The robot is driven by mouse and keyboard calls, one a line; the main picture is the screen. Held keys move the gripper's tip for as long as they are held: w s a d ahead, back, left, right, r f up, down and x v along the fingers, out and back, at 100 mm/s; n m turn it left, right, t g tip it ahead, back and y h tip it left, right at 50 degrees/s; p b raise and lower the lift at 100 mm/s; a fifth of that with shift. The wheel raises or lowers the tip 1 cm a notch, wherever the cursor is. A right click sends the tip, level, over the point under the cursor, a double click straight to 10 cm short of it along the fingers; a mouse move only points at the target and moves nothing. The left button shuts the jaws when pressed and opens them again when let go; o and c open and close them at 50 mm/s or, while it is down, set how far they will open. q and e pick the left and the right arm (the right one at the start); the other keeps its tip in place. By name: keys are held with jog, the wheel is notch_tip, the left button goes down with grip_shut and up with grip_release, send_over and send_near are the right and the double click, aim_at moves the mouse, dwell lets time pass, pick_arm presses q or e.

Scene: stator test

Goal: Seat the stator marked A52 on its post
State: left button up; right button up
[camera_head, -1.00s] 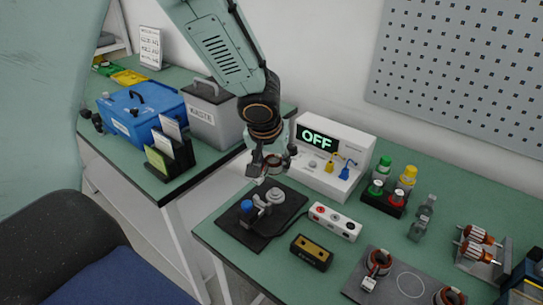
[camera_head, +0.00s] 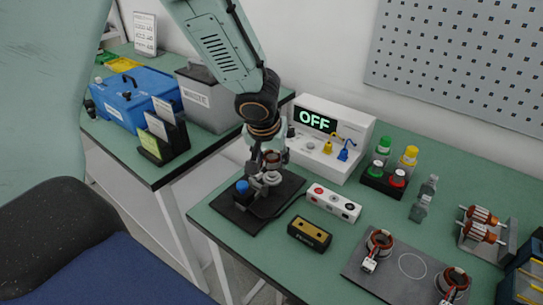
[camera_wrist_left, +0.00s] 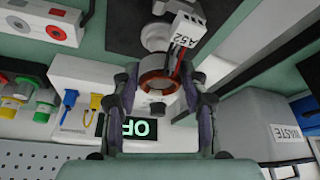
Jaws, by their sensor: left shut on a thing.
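My left gripper (camera_head: 265,167) is shut on the stator marked A52 (camera_wrist_left: 158,84), a copper-wound ring with a white tag (camera_wrist_left: 188,33) on red and black leads. The stator also shows between the fingers (camera_wrist_left: 155,105) in the wrist view. In the head view, the grey metal post (camera_head: 270,181) stands on a black base plate (camera_head: 246,222) beside a blue knob (camera_head: 242,187). The gripper and stator are right over the post, partly hiding it. I cannot tell whether stator and post touch. My right gripper is not in view.
A tester reading OFF (camera_head: 345,165) stands close behind. A white socket block (camera_head: 334,203) and a black-and-yellow block (camera_head: 309,234) lie to the right. Two other stators (camera_head: 379,244) (camera_head: 453,282) lie on a grey mat (camera_head: 395,287) with an empty circle between them.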

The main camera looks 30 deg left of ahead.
pick_arm(q)
jog(key=shift+d+b, duration=0.15)
jog(key=shift+b, duration=0.2)
dwell(0.6)
jog(key=shift+f+b, duration=0.9)
jog(key=shift+b, duration=0.25)
jog(key=shift+f, duration=0.15)
jog(key=shift+f+b, duration=0.2)
jog(key=shift+b, duration=0.35)
jog(key=shift+f, duration=0.1)
jog(key=o, duration=1.3)
jog(key=shift+o, duration=0.2)
